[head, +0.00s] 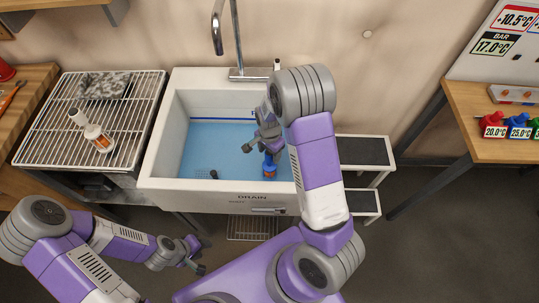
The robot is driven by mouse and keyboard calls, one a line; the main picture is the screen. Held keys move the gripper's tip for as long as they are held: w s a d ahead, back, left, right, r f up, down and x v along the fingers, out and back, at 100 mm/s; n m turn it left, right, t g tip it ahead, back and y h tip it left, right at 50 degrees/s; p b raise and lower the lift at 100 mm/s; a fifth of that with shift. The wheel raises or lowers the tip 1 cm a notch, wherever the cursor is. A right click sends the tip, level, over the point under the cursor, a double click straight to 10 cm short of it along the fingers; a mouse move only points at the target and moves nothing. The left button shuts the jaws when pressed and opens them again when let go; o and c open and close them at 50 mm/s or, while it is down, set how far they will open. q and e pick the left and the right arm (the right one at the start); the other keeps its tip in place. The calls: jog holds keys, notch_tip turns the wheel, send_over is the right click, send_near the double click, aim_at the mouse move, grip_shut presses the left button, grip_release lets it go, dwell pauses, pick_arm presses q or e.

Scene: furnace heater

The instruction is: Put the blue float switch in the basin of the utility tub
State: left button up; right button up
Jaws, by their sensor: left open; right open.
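The utility tub (158,178) is a white sink with a light blue basin (205,140). A small blue and orange thing, seemingly the float switch (269,168), is inside the basin near its front right. It is partly hidden by my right arm, and I cannot tell whether it rests on the basin floor. My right gripper (257,146) is over the basin, just above and left of the float switch, with open jaws. My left gripper (202,257) is open and empty, low in front of the tub at the left.
A faucet (235,40) rises behind the basin. A small dark drain piece (213,174) is in the basin. A wire rack (55,125) at left holds a bottle (98,138) and a grey cloth (104,85). A wooden table (480,140) at right bears several coloured tagged items. Dark steps (362,151) stand right of the tub.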

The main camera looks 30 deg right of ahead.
notch_tip(320, 180, up, 8)
jog(key=shift+r+p, duration=0.2)
jog(key=shift+p, duration=0.65)
